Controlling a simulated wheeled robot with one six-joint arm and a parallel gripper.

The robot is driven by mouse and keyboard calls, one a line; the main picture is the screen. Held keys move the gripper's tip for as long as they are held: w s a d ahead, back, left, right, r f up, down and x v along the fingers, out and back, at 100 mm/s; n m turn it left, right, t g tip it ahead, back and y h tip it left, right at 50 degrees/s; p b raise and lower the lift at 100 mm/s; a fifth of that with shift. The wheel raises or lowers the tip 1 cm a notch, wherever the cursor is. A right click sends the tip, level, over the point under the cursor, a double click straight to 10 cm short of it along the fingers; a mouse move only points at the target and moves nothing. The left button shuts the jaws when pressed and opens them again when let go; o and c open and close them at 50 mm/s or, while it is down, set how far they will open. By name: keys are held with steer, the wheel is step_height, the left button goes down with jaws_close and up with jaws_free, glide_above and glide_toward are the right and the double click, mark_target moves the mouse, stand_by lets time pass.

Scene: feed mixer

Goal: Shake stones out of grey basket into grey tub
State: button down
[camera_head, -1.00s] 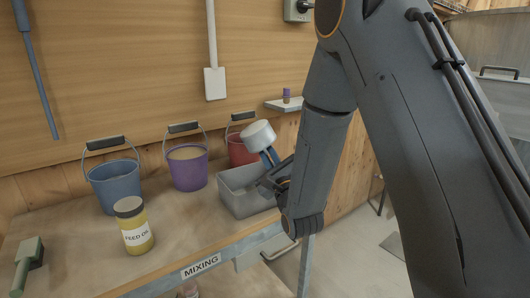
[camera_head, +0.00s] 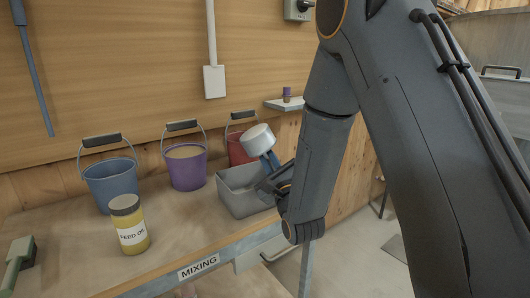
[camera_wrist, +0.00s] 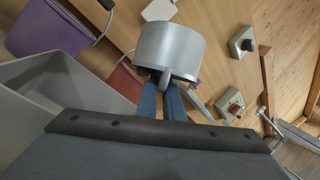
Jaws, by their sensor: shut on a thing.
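The grey basket (camera_head: 257,138) looks like a small light-grey metal cup with a short handle. My gripper (camera_head: 270,160) has blue fingers and is shut on this handle. The basket is tilted and held above the grey tub (camera_head: 245,206), over its back part in the head view. The wrist view shows the basket (camera_wrist: 170,48) beyond my gripper's fingers (camera_wrist: 162,98), with the tub (camera_wrist: 62,92) at the left. The basket's inside is hidden, and no stones can be made out in it or in the tub. My gripper hides part of the tub.
A purple bucket (camera_head: 187,172), a red bucket (camera_head: 236,151) and a blue bucket (camera_head: 110,188) stand along the wall. A yellow feed jar (camera_head: 131,230) is near the bench front. A small shelf (camera_head: 289,104) juts out behind. The bench middle is clear.

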steer(key=shift+r+p, duration=1)
steer(key=shift+r, duration=0.5)
step_height(320, 180, down, 3)
steer(key=b, duration=0.2)
steer(key=shift+f+b, duration=0.2)
steer(key=shift+b, duration=0.15)
steer(key=shift+r, duration=0.15)
steer(key=shift+s+a, duration=0.1)
